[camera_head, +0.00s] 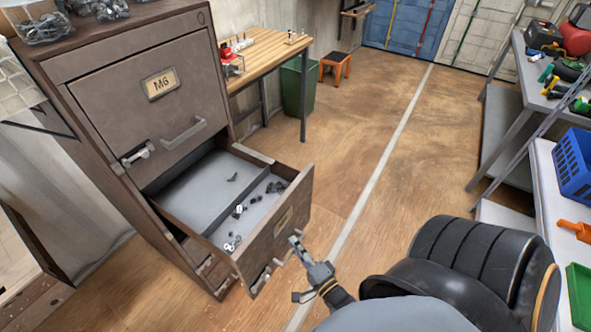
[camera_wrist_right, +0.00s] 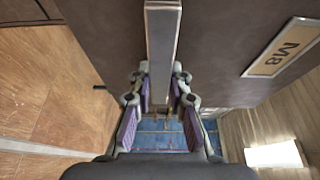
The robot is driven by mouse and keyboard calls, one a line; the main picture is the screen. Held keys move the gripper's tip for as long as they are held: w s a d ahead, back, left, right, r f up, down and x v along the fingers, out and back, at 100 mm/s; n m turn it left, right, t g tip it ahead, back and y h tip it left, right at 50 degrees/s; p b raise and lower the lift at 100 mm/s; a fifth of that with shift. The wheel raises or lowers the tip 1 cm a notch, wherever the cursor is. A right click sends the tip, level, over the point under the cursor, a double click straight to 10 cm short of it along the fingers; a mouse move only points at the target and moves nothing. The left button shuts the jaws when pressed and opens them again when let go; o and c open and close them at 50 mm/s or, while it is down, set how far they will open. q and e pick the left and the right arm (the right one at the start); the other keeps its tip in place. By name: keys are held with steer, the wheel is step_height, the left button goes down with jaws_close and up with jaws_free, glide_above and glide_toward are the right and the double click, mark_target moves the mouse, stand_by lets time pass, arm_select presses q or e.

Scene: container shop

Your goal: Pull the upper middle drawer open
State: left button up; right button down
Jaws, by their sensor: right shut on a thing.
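A brown cabinet (camera_head: 60,75) stands at the left. Its drawer labelled M6 (camera_head: 120,92) is closed, with a bar handle (camera_head: 183,133) and a latch on its front. Below it, a drawer (camera_head: 305,190) is pulled well out; in the right wrist view its label reads M8 (camera_wrist_right: 285,47). Small metal parts lie in its divided inside. My right gripper (camera_head: 297,243) is at this open drawer's front. In the right wrist view its fingers (camera_wrist_right: 160,88) are on either side of the bar handle (camera_wrist_right: 162,45), shut on it. My left gripper is not in view.
A wooden table (camera_head: 268,55) with a green bin (camera_head: 297,85) stands behind the cabinet. Shelves with a blue crate (camera_head: 574,165) and tools line the right side. The floor between is clear. My own arm fills the lower right.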

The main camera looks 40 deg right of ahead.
steer(key=c, duration=1.2)
jaws_free()
steer(key=s, duration=1.2)
steer(key=shift+a, duration=0.3)
steer(key=s+f+n+g, duration=0.1)
steer(key=f+n+g, duration=0.2)
steer(key=f, duration=0.5)
steer(key=s+d+f+n+g, duration=0.1)
steer(key=f+n+g, duration=0.25)
steer(key=f, duration=0.45)
steer(key=s+f+n+g, duration=0.2)
steer(key=f+n+g, duration=0.15)
steer(key=f, duration=0.45)
steer(key=s+f+n+g, duration=0.2)
steer(key=s+f+n, duration=0.1)
steer(key=s+d+f+n+g, duration=0.1)
steer(key=s+f+n+g, duration=0.1)
steer(key=s+f+n, duration=0.1)
steer(key=s+d+f+n+g, duration=0.1)
steer(key=s+f+n+g, duration=0.1)
steer(key=s+f+n, duration=0.1)
steer(key=shift+s+f+g, duration=0.4)
steer(key=shift+s+f, duration=0.15)
steer(key=shift+s, duration=0.3)
